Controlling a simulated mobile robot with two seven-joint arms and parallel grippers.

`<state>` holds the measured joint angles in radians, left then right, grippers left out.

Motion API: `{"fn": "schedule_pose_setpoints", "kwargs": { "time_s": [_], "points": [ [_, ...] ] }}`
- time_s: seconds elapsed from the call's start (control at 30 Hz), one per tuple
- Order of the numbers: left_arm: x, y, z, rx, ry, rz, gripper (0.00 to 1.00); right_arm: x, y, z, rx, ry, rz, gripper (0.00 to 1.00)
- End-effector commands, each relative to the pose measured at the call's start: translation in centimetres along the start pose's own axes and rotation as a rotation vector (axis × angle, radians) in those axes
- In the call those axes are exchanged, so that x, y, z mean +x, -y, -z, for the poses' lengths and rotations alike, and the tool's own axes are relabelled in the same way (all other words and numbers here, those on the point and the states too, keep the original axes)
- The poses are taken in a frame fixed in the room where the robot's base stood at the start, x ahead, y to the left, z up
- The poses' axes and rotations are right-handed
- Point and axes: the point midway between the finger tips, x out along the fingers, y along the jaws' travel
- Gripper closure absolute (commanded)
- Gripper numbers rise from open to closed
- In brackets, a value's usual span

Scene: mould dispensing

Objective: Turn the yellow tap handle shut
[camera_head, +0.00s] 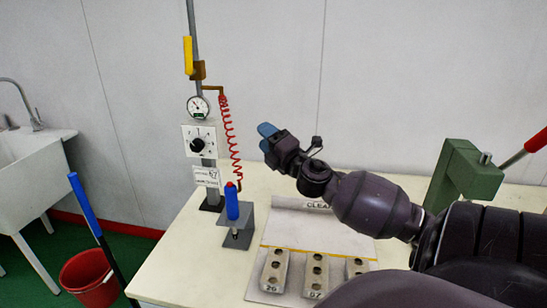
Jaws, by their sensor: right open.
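The yellow tap handle (188,55) stands upright, in line with the thin grey vertical pipe (193,15). It sits on a brass valve body (198,71) above a round gauge (198,107). My right gripper (268,137), with blue fingertips, is open, to the right of and lower than the handle in the picture. It is apart from the handle and holds nothing that I can see. My left gripper is not in view.
A red coiled hose (228,140) runs from the valve to a blue-handled nozzle (232,203) in a grey stand. Numbered moulds (315,274) lie on a mat (290,225) on the table (183,258). A green press (461,175) stands right; a sink (28,150) and red bucket (90,279) left.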

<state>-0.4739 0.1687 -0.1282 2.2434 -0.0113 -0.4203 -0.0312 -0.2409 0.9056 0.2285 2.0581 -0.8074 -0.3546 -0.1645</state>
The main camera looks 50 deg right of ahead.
Motion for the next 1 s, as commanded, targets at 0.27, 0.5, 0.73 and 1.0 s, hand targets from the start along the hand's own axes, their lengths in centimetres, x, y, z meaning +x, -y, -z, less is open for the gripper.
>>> {"fn": "schedule_pose_setpoints", "kwargs": {
  "time_s": [0.27, 0.5, 0.73, 1.0],
  "points": [
    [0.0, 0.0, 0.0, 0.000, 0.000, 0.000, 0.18, -2.6, 2.9, 1.1, 0.161, 0.096, 0.089, 0.49],
    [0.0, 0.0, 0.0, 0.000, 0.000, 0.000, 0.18, -3.8, 4.1, 1.5, 0.224, 0.139, 0.130, 0.49],
    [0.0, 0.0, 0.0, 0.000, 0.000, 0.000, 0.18, -3.9, 4.3, 1.5, 0.233, 0.145, 0.136, 0.49],
    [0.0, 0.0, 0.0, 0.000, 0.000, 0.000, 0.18, -3.9, 4.3, 1.5, 0.232, 0.144, 0.136, 0.49]
  ]
}}
